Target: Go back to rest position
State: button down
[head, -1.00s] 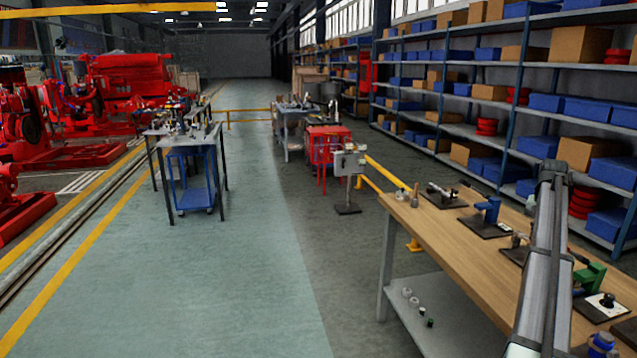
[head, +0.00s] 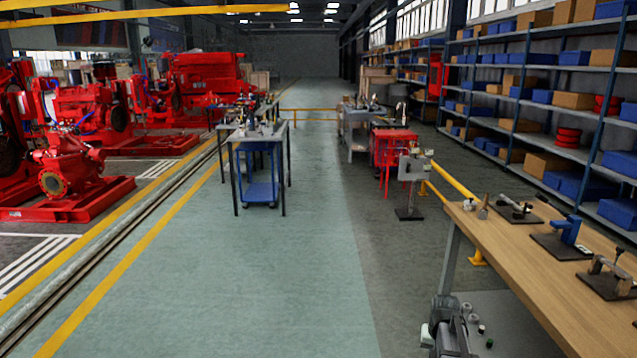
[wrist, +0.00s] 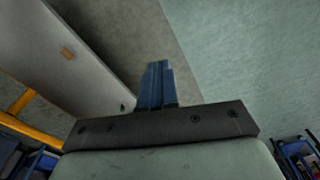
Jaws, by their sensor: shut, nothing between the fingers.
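My gripper (wrist: 156,68) shows in the wrist view as two blue fingers, closed together with nothing between them. It points out over bare floor, beside a pale grey panel (wrist: 50,40). In the head view, a grey and black part of my arm shows at the bottom edge, left of the wooden workbench (head: 540,270) and in front of its lower shelf. I cannot make out the fingers there.
Several tools on dark plates stand on the workbench, including a blue one (head: 567,232). A pedestal machine (head: 411,172) stands beyond its far end. The green aisle (head: 240,290) is clear. A blue trolley (head: 261,188) and red pumpsets (head: 75,165) are at left.

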jog(key=s+a+f+n, duration=0.2)
jog(key=s+a+f, duration=0.3)
jog(key=s+a, duration=0.3)
jog(key=s+a+f+n, duration=0.2)
jog(key=s+a+f, duration=0.4)
jog(key=a, duration=0.4)
jog(key=s+f+g, duration=0.3)
jog(key=s+f, duration=0.6)
jog(key=s, duration=0.6)
jog(key=s+f+g, duration=0.4)
jog(key=s+f, duration=0.5)
jog(key=s, duration=0.6)
jog(key=shift+f+g, duration=0.2)
jog(key=shift+g, duration=0.1)
